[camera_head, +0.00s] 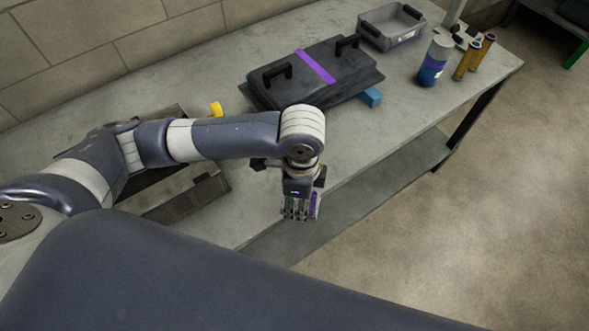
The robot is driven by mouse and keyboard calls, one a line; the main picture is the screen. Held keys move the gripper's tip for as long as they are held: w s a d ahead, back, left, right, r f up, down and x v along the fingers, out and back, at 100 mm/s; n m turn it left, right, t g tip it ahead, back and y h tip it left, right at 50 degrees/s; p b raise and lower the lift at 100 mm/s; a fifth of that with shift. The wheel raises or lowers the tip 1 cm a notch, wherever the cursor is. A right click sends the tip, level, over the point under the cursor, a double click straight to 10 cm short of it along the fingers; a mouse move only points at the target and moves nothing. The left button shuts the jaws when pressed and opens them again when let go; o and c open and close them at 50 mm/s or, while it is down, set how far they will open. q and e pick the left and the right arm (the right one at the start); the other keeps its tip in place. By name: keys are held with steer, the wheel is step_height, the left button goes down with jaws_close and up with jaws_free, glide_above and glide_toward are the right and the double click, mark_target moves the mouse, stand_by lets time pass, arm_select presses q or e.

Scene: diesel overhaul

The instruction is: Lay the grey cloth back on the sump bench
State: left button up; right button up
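The grey bench (395,115) runs along the wall from the lower left to the upper right. I cannot make out a grey cloth on it. My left gripper (299,212) hangs pointing down at the bench's front edge. Its fingers look close together, with a purple patch beside them on the right. I cannot tell whether that patch is part of the gripper or something held. My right gripper is not in view.
A black lidded case (325,85) with a purple strip lies mid-bench, a blue block (371,97) beside it. Behind are a grey bin (392,28), a blue can (433,62) and two brown cylinders (467,62). A dark frame (190,197) lies under my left arm, near a yellow piece (216,109).

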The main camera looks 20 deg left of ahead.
arm_select(q)
steer(key=w+a, duration=0.1)
steer(key=w, duration=0.2)
steer(key=w+a+p, duration=0.1)
steer(key=w, duration=0.2)
steer(key=w+a+f, duration=0.1)
steer(key=w+a, duration=0.1)
steer(key=shift+w, duration=0.4)
step_height(320, 180, down, 3)
steer(key=shift+r+p, duration=0.15)
steer(key=shift+p, duration=0.45)
steer(key=shift+f, duration=0.35)
steer(key=shift+f, duration=0.1)
steer(key=o, duration=1)
steer(key=shift+o, duration=0.2)
step_height(320, 180, up, 12)
steer(key=b, duration=0.1)
steer(key=shift+b, duration=0.4)
